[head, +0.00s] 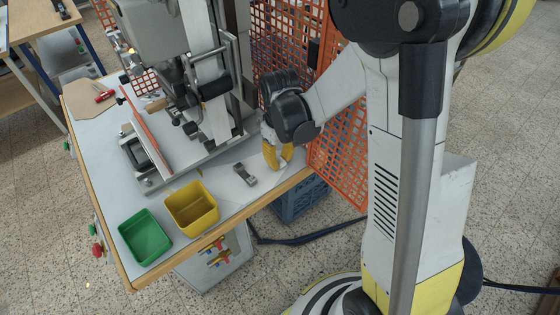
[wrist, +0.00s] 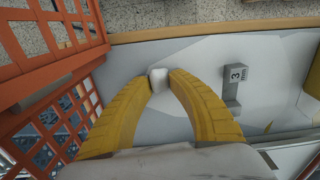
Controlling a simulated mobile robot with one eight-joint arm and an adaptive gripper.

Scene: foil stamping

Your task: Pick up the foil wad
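The foil wad (wrist: 159,78) is a small pale grey lump between the tips of my gripper's two yellow fingers in the wrist view. My gripper (wrist: 160,76) has one fingertip against each side of it, with no clear gap showing. In the head view my gripper (head: 280,166) points down at the right end of the work table, near the front edge. The wad cannot be clearly made out there. I cannot tell whether it rests on the tabletop or is just above it.
A grey metal piece (head: 245,174) marked 3 lies left of my gripper in the head view. Yellow (head: 192,222) and green (head: 132,254) bins stand farther left. The stamping press (head: 205,90) stands behind. An orange mesh guard (head: 340,150) is close on the right.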

